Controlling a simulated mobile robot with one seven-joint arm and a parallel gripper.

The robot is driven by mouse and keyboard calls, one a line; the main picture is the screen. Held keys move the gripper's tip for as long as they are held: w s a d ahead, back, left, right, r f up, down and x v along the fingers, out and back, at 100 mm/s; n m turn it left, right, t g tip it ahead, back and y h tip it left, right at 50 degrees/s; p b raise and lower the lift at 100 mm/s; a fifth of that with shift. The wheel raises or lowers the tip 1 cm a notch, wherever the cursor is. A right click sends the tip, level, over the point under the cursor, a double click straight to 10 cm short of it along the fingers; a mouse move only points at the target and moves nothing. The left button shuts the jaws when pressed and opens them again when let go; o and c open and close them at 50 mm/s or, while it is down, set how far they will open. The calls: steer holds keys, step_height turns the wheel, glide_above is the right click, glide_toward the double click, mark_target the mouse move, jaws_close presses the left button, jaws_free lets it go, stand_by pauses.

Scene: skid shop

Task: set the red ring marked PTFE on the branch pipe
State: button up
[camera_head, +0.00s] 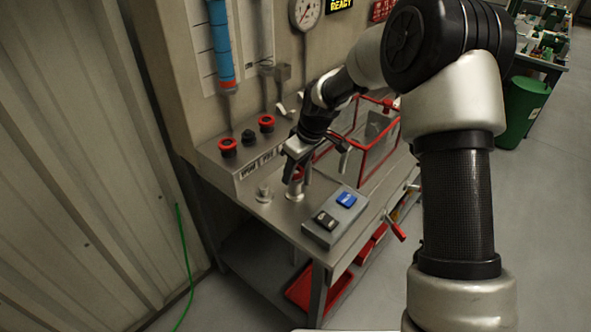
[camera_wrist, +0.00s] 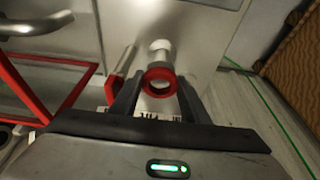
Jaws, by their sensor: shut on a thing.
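A red ring (camera_wrist: 147,80) sits between the two fingers of my gripper (camera_wrist: 157,92) in the wrist view. My gripper (camera_head: 298,160) is shut on it, pointing down over the front part of the bench in the head view. A grey upright pipe stub with a flanged foot (camera_head: 295,190) stands directly below the gripper. In the wrist view a grey stub (camera_wrist: 160,50) shows just beyond the ring. Pale metal shows through the ring's hole; I cannot tell whether the ring is around a pipe or above it. The ring's marking is not readable.
A shorter metal fitting (camera_head: 264,193) stands to the left. A box with blue and black buttons (camera_head: 336,217) lies to the right. A red-framed guard (camera_head: 373,160) stands behind. Red and black knob-like pieces (camera_head: 228,148) top the labelled ledge. A green bin (camera_head: 524,112) stands far right.

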steer(key=shift+f, duration=0.45)
steer(key=shift+f+b, duration=0.2)
steer(key=shift+b, duration=0.3)
steer(key=shift+f, duration=0.2)
steer(key=o, duration=0.9)
steer(key=shift+o, duration=0.2)
steer(key=shift+w+d+r, duration=0.1)
